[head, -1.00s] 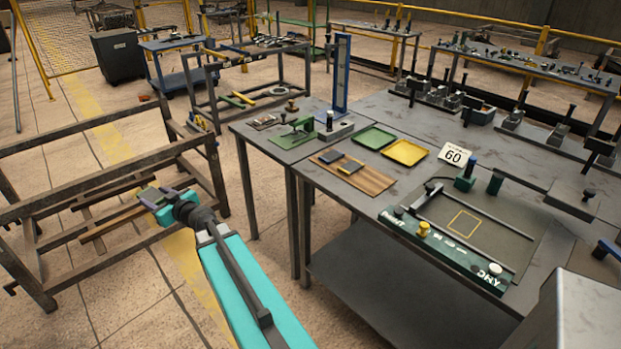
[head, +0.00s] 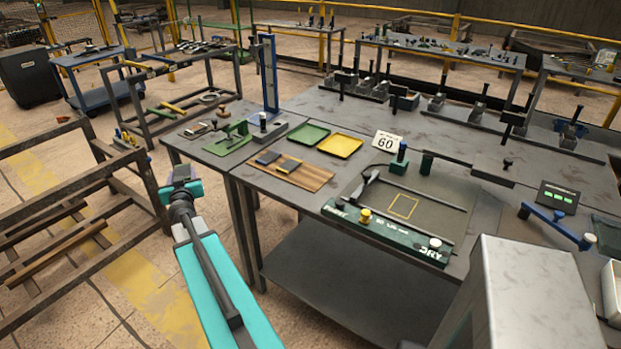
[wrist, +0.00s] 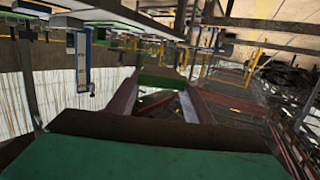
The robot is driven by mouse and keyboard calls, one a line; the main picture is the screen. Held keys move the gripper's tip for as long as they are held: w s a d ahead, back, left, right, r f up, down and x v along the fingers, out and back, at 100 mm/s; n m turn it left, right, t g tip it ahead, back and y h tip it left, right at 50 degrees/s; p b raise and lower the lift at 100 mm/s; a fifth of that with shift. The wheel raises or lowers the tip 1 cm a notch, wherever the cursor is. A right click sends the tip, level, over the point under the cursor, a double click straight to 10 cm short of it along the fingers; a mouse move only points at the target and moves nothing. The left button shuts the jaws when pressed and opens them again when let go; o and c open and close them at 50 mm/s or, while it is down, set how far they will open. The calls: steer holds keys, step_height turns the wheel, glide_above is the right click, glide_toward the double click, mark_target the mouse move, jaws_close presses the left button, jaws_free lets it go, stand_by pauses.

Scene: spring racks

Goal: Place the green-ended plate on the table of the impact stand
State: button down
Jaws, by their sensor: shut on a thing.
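My gripper (head: 181,180) is to the left of the workbench, out over the floor. It is shut on a small dark plate (head: 181,171), seen nearly edge-on in the head view. In the wrist view, a green strip, seemingly the green-ended plate (wrist: 160,82), shows between the far ends of the fingers. The likely impact stand is a tall blue upright (head: 268,75) at the bench's back left; its foot and table are hard to make out. The blue upright also shows upside down in the wrist view (wrist: 82,62).
A wooden board (head: 313,180) with two dark plates, a green tray (head: 307,134), a yellow tray (head: 340,145) and a green fixture (head: 232,138) occupy the bench's left part. A rusty rack (head: 60,205) stands left of my arm. Bench legs and edge lie right of my gripper.

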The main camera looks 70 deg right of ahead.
steer(key=s+d+m+g+h, duration=0.3)
steer(key=s+d+m+g, duration=0.3)
steer(key=s+d, duration=1)
steer(key=r+m+g, duration=0.1)
steer(key=m+g, duration=0.2)
steer(key=g, duration=0.3)
glide_above(308, 181)
steer(key=shift+d+t+h, duration=0.15)
steer(key=shift+t+h, duration=0.25)
steer(key=shift+f, duration=0.1)
steer(key=shift+f+b, duration=0.4)
steer(key=shift+f, duration=2)
step_height(308, 181, down, 2)
steer(key=shift+f, duration=0.15)
steer(key=shift+f+p, duration=0.5)
steer(key=shift+f, duration=0.6)
steer(key=shift+f, duration=0.15)
